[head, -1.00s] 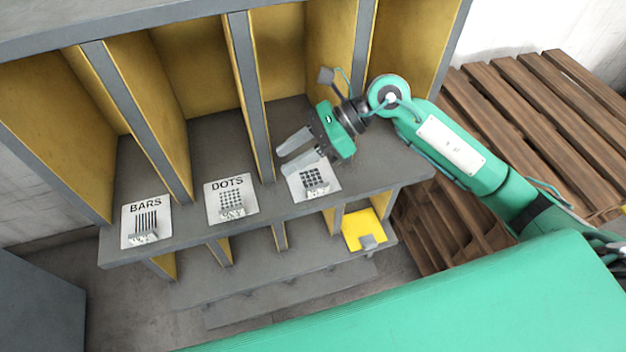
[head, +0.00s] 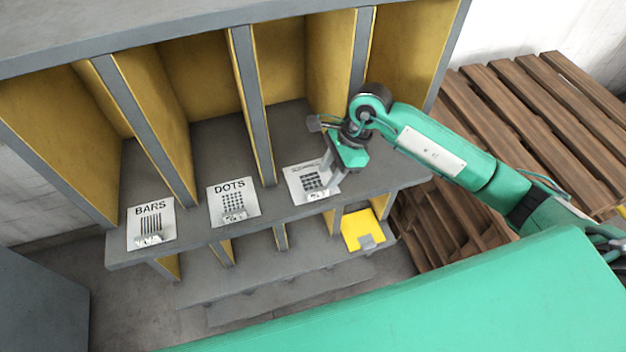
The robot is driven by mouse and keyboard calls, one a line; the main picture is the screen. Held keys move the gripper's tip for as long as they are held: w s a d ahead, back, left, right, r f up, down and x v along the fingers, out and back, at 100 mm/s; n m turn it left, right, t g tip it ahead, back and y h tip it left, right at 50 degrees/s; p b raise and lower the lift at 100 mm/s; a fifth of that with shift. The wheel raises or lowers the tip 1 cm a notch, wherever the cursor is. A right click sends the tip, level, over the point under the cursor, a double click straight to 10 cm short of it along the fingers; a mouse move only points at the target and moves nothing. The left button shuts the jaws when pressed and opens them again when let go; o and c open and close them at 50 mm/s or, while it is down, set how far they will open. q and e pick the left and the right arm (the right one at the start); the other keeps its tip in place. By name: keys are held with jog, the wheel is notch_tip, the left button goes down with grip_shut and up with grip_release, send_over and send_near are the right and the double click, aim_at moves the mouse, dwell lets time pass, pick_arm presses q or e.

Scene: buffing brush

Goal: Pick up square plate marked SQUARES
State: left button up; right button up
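The square plate with a dark grid pattern (head: 307,182) lies on the front of the grey shelf, right of the other two plates. Its printed label is too small and oblique to read clearly. A small light block sits at its front edge. My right gripper (head: 328,180) points down at the right side of this plate, its fingers over or beside the small block. Whether the fingers touch it, and how far apart they are, I cannot tell. My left gripper is not in view.
The DOTS plate (head: 233,202) and the BARS plate (head: 151,224) lie to the left on the same shelf (head: 195,235). Upright yellow-sided dividers (head: 252,105) stand behind. A yellow plate (head: 362,230) lies on the lower level. Wooden pallets (head: 555,130) stand at right.

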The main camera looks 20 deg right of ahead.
aim_at(318, 189)
jog(key=shift+a+p+x, duration=0.2)
jog(key=shift+p+x, duration=1.5)
jog(key=shift+x, duration=0.65)
jog(key=shift+a+f, duration=0.1)
jog(key=shift+f, duration=0.3)
grip_shut()
